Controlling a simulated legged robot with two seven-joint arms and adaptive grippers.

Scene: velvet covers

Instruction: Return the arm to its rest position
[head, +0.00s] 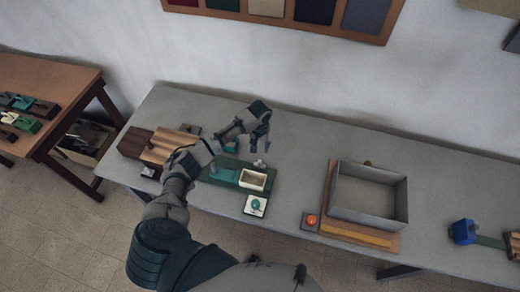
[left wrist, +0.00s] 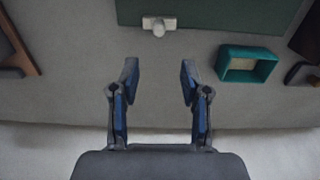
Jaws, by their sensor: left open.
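My left arm (head: 172,200) reaches from the bottom of the head view over the grey table (head: 290,150). Its gripper (head: 253,138) is above the table's back part, behind the green board (head: 222,172). In the left wrist view the two fingers of this gripper (left wrist: 159,82) are spread apart with nothing between them. A small pale fitting (left wrist: 159,25) at the edge of the dark green board (left wrist: 215,14) lies beyond the fingertips. A teal open box (left wrist: 247,64) is to their right. My right gripper does not show.
A grey open-topped box (head: 369,195) stands on a wooden base right of centre, beside an orange knob (head: 311,220). A blue block (head: 463,231) is at the right. Brown wooden pieces (head: 165,147) lie at the left. Bare table lies between the gripper and grey box.

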